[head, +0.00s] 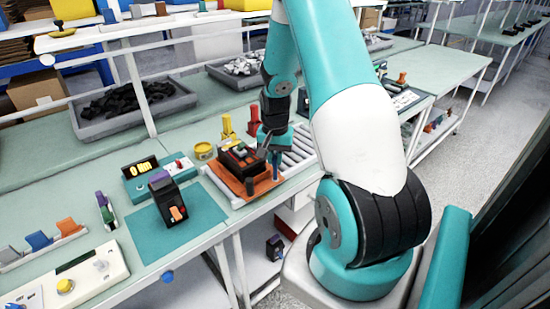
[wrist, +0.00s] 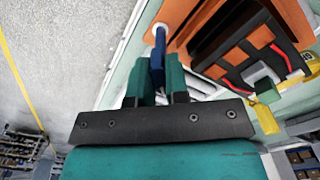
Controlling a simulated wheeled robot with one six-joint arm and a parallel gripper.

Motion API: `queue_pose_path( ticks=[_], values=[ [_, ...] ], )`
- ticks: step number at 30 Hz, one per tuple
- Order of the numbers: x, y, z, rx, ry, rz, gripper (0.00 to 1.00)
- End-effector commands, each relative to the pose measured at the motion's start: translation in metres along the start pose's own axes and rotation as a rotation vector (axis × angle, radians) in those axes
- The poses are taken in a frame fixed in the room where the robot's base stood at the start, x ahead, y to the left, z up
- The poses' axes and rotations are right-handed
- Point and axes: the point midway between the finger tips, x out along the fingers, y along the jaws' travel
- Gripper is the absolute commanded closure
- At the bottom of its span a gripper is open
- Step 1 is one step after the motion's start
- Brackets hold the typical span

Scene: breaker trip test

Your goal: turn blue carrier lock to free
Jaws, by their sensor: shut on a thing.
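The blue carrier lock (wrist: 157,62) is a slim blue lever by a pale round pivot at the edge of the orange carrier (wrist: 178,14). My gripper (wrist: 159,82) is shut on it, one green finger on each side. In the head view my gripper (head: 275,160) points down at the right edge of the orange carrier (head: 262,187), which bears a black-and-orange breaker unit (head: 236,158). The lock is too small and too covered by my fingers to tell in the head view. Its free or locked marking cannot be read.
The carrier sits on a roller track (head: 300,146). A red post (head: 253,118), a yellow post (head: 227,128) and a yellow tin (head: 204,151) stand close behind and left. A black breaker (head: 166,200) stands on a teal mat (head: 205,210) at left.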

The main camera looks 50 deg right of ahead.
Motion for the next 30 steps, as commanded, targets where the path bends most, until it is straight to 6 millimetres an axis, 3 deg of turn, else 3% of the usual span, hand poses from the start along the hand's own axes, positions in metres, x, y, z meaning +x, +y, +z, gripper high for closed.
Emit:
queue_pose_path(
  ticks=[18,30],
  values=[
    [-0.0003,0.0003,0.0,-0.57,0.0,-0.003,1.0],
    [-0.0007,0.0005,-0.0005,-0.797,0.001,-0.003,1.0]
  ],
)
